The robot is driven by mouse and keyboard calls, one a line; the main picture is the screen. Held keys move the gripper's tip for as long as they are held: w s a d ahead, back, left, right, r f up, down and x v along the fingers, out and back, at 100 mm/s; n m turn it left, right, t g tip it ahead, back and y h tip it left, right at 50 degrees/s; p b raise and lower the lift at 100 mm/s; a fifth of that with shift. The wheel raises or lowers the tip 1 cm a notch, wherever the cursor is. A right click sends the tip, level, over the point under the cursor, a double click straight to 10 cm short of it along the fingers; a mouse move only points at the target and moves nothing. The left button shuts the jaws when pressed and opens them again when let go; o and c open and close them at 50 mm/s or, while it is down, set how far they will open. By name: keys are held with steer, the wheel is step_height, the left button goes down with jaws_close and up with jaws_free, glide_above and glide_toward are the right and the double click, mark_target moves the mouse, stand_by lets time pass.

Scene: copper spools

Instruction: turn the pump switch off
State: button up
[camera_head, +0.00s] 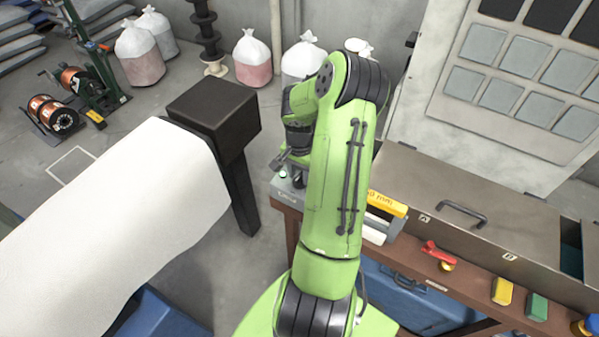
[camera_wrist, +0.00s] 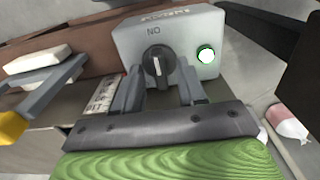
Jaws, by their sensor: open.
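The pump switch box (camera_wrist: 187,30) is a grey box with a black rotary knob (camera_wrist: 158,66) and the word "ON" above it. The white pointer line on the knob runs roughly up and down, toward the lettering. A round lamp or button (camera_wrist: 206,54), white with a green rim, is right of the knob. My gripper (camera_wrist: 160,92) is open, its two fingers on either side of the knob in the wrist view; I cannot tell whether they touch it. In the head view my green arm hides most of the box, and the small green lamp (camera_head: 282,174) shows beside my gripper (camera_head: 290,160).
The box stands on a brown bench (camera_head: 283,208). Close by are a yellow-labelled block (camera_head: 386,203), a metal chest with a handle (camera_head: 465,213) and a red-handled tool (camera_head: 438,254). White bags (camera_head: 252,58) stand on the floor behind.

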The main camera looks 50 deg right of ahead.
jaws_close()
steer(key=shift+n, duration=0.3)
steer(key=n+b, duration=0.1)
steer(key=n, duration=0.3)
steer(key=n+b, duration=0.2)
steer(key=n, duration=0.2)
steer(key=shift+n, duration=0.4)
steer(key=n+b, duration=0.1)
steer(key=n, duration=0.3)
steer(key=shift+n, duration=0.3)
steer(key=shift+r+n+b, duration=0.1)
steer(key=shift+n+b, duration=0.45)
steer(key=shift+n, duration=1.35)
